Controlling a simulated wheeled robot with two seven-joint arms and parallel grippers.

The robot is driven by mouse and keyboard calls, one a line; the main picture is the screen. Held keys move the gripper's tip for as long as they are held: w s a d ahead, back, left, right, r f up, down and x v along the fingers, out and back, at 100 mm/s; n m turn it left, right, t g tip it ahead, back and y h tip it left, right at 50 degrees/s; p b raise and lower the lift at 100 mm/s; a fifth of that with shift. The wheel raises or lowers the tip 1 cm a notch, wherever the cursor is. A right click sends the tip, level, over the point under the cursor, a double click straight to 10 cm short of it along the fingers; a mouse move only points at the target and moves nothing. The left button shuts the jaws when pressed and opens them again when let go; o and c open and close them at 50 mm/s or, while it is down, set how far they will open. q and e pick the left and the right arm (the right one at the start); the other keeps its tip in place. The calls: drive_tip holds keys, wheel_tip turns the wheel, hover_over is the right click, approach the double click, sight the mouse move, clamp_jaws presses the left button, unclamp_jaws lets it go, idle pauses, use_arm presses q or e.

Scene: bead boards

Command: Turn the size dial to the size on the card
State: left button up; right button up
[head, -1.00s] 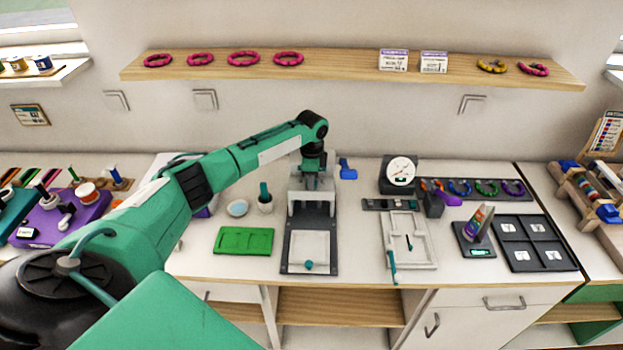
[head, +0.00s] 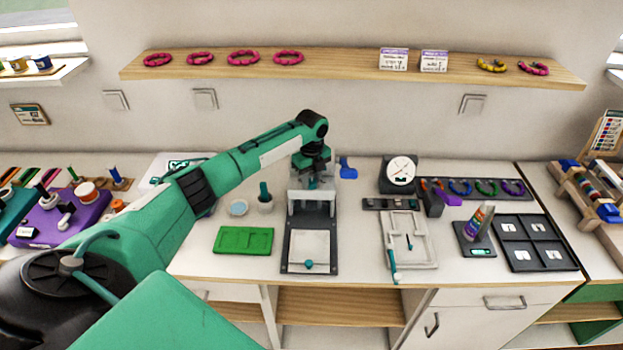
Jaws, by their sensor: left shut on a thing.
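My left gripper (head: 313,183) points down at the top of a grey-white press-like device (head: 298,206) with a dark base and a pale plate. It is shut on a small part there. The gripper hides that part, so I cannot tell its shape or setting, or whether it is the size dial. A round white dial face (head: 401,170) on a dark box stands to the right, apart from the gripper. Two white cards with purple headers, a left one (head: 393,60) and a right one (head: 434,62), stand on the shelf; their print is too small to read surely. My right gripper is out of view.
A blue item (head: 348,168) lies just right of the gripper. A white board frame (head: 431,256) and a dark sectioned tray (head: 534,243) lie to the right. The wall shelf (head: 340,70) holds bead rings.

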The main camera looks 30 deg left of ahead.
use_arm(q)
drive_tip(key=m, duration=0.5)
drive_tip(key=shift+b, duration=0.35)
drive_tip(key=shift+m, duration=1.2)
drive_tip(key=o, duration=0.9)
drive_tip(key=shift+o, duration=0.4)
drive_tip(key=shift+r, duration=0.1)
